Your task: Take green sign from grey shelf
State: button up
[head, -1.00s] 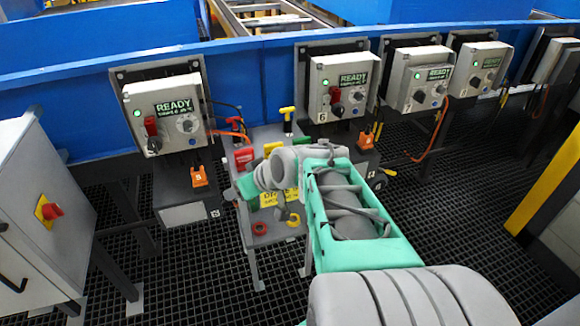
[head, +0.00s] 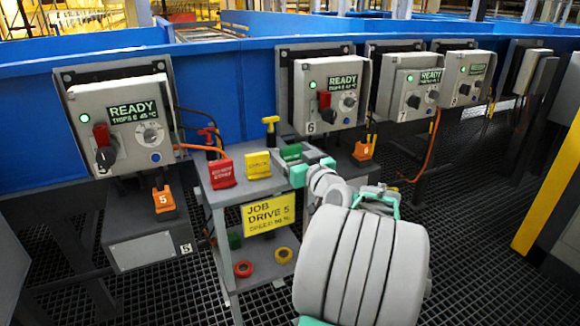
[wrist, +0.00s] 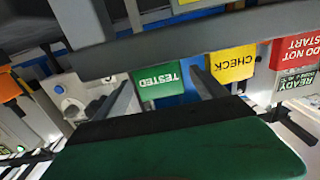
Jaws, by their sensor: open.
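The green sign (head: 290,152) stands on the grey shelf (head: 236,195), at the right end of a row of three signs. The wrist view, which is upside down, shows the green sign (wrist: 160,84) reading TESTED. My gripper (wrist: 162,76) is open and empty, with its two dark fingers apart and pointing toward the green sign, which shows between them. I cannot tell how deep the fingers reach. In the head view my gripper's fingers are hard to make out beside the sign, and my arm hides the shelf's right part.
A yellow CHECK sign (wrist: 232,63) stands beside the green one, then a red DO NOT START sign (wrist: 297,48). A yellow T-handle (head: 270,130) rises behind. Control boxes (head: 330,95) line the blue conveyor wall. A yellow job card (head: 268,213) hangs at the shelf's front.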

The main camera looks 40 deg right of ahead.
jog(key=shift+w, duration=0.25)
jog(key=c, duration=1.6)
jog(key=shift+r, duration=0.1)
